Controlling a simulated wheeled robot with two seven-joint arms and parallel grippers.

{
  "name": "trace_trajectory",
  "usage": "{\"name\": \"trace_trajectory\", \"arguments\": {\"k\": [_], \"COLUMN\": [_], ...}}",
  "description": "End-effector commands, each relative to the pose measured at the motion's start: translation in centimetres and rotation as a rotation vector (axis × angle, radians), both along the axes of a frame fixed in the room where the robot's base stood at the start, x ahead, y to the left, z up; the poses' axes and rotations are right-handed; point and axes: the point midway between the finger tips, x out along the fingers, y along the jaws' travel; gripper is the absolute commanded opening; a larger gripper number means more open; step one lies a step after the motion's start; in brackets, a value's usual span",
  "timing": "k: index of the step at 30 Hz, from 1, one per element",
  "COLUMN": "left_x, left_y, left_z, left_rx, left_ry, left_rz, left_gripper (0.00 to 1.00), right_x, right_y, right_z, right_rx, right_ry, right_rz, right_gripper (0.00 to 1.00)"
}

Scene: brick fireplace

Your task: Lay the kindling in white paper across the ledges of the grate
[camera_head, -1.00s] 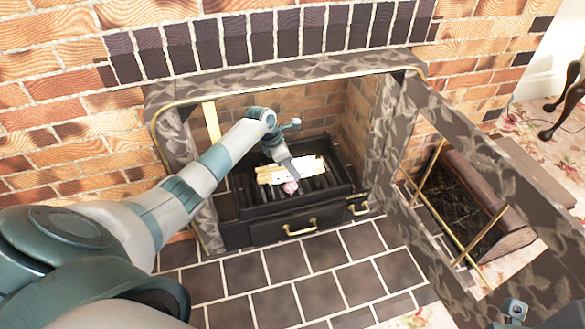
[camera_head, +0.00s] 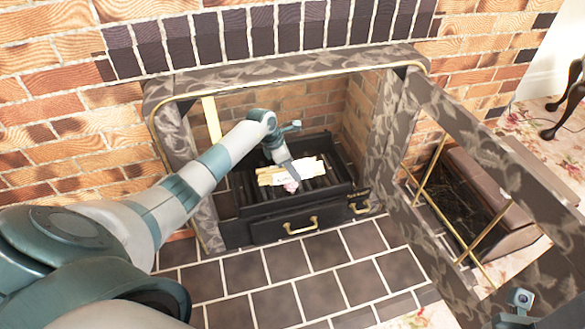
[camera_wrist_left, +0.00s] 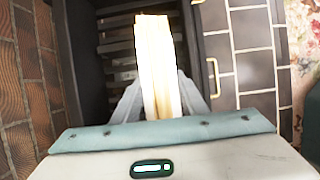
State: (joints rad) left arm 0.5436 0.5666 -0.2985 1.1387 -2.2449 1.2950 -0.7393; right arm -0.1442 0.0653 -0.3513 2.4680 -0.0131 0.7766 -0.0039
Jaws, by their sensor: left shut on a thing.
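The kindling (camera_head: 266,177) is a bundle of pale sticks with a white paper band (camera_head: 308,171) around its middle. My left gripper (camera_head: 289,179) is shut on it, reaching into the fireplace from the left. The bundle lies level over the black grate (camera_head: 330,188), lengthwise across its dark bars; I cannot tell whether it touches the ledges. In the left wrist view the kindling (camera_wrist_left: 153,55) stands between the two grey fingers, with the grate's slats (camera_wrist_left: 117,48) beyond it. A small pinkish thing shows just below the fingertips. My right gripper is not clearly in view; only part of my right arm shows at lower right.
The grate's front has brass handles (camera_head: 300,227). A marbled surround (camera_head: 290,72) frames the opening, and a marbled frame panel (camera_head: 470,140) stands open at right. Behind it is a dark log box (camera_head: 490,200). The tiled hearth (camera_head: 325,295) is clear.

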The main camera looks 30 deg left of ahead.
Motion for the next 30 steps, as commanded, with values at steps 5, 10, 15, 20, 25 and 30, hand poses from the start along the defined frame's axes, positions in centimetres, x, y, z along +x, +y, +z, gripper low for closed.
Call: {"name": "trace_trajectory", "arguments": {"k": [5,10,15,20,25,30], "left_x": [0.05,0.05,0.05,0.04,0.02,-0.01], "left_y": [0.02,0.03,0.03,0.02,0.02,0.0], "left_z": [-0.32,-0.59,-0.87,-0.87,-0.9,-0.96], "left_rx": [0.0,0.0,0.0,0.0,0.001,0.0], "left_ry": [-0.001,-0.001,-0.001,-0.001,-0.001,0.0], "left_rz": [0.0,0.0,0.0,0.0,0.0,0.0], "left_gripper": [0.11,0.11,0.11,0.61,0.61,0.61], "right_x": [0.02,0.07,0.08,0.09,0.09,0.09], "right_y": [0.02,0.04,0.05,0.06,0.06,0.06], "right_z": [-0.35,-0.6,-0.83,-0.82,-0.82,-0.82], "right_rx": [0.0,0.0,0.0,0.0,0.001,0.001], "right_ry": [0.001,0.002,0.002,0.003,0.004,0.004], "right_rz": [0.0,0.001,0.001,0.001,0.001,0.001], "right_gripper": [0.31,0.31,0.31,0.31,0.31,0.31]}}
